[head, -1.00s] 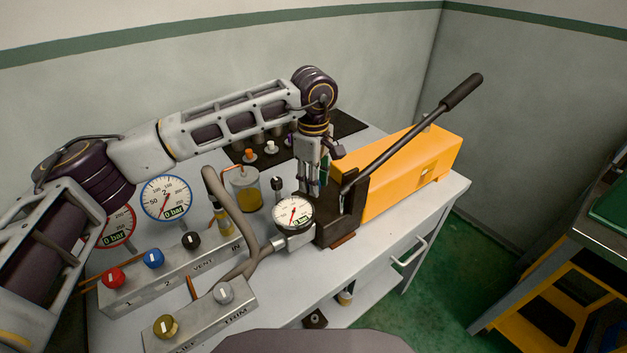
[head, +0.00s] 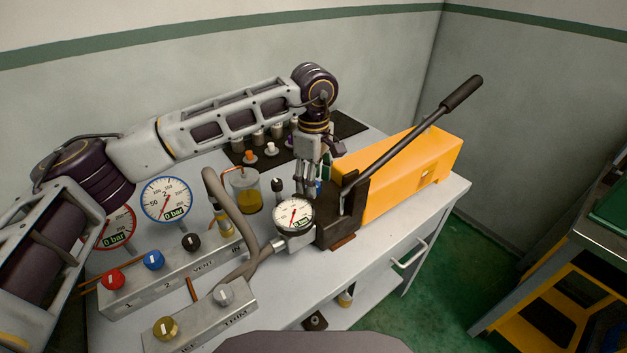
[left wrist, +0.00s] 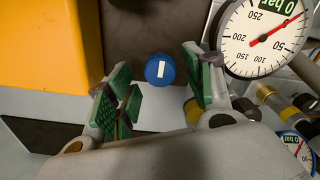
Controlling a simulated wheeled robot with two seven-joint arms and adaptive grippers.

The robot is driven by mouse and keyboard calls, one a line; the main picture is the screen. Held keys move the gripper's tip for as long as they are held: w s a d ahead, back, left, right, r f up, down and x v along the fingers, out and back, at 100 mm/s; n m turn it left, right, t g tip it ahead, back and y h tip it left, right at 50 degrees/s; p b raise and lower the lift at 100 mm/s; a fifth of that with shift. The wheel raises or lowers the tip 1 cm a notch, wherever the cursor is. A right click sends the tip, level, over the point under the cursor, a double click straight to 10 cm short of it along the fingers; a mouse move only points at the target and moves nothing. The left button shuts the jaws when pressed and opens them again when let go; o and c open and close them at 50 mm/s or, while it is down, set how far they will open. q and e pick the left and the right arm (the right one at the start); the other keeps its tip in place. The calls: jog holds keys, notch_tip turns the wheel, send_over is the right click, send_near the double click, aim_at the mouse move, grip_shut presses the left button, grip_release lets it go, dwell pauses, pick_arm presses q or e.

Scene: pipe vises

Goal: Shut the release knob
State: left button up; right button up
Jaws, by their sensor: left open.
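The release knob (left wrist: 160,70) shows in the left wrist view as a round blue knob with a white bar mark, upright in that picture. My left gripper (head: 312,188) points down behind the pressure gauge (head: 293,213), close to the block (head: 343,220). In the left wrist view its open green-padded fingers (left wrist: 162,82) stand either side of the knob, with gaps on both sides. My right gripper is out of view.
The orange pump body (head: 410,175) and long dark lever (head: 415,133) lie to the right. A hose (head: 228,220), an oil jar (head: 246,192) and valve boxes with coloured knobs (head: 170,272) stand left. A dark mat (head: 345,124) with small parts is behind.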

pick_arm(q)
notch_tip(320, 180, up, 11)
dwell(0.6)
jog(key=shift+d, duration=0.15)
